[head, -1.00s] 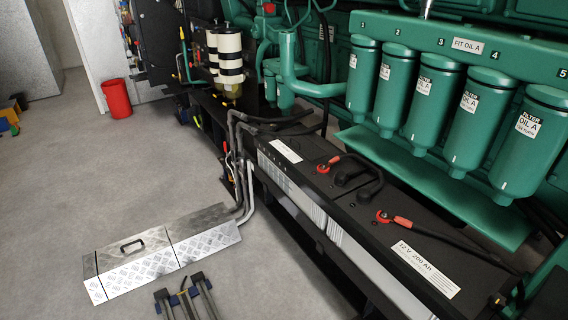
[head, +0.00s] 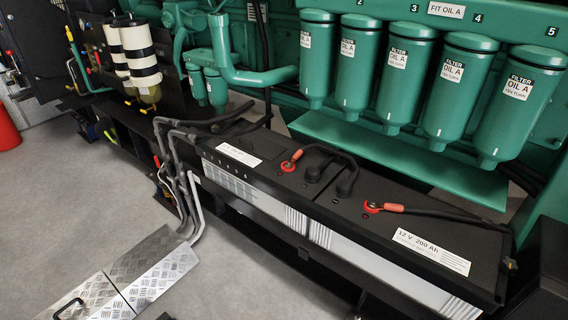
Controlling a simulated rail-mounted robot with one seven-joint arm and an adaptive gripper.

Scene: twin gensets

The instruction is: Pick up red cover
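Two red covers show on the black battery tops in the head view. One red cover (head: 291,162) is on the farther battery, at the end of a short black cable. The other red cover (head: 382,207) is on the nearer battery, labelled 12 V 200 Ah, with a black cable running right from it. Both look seated on their terminals. My gripper is not in view, and nothing is seen touching either cover.
Green oil filters (head: 445,90) hang above and behind the batteries, over a green ledge (head: 390,155). Black and grey cables (head: 185,165) run down at the left end. A chequered metal floor cover (head: 150,270) lies at lower left. Grey floor (head: 70,200) is clear at left.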

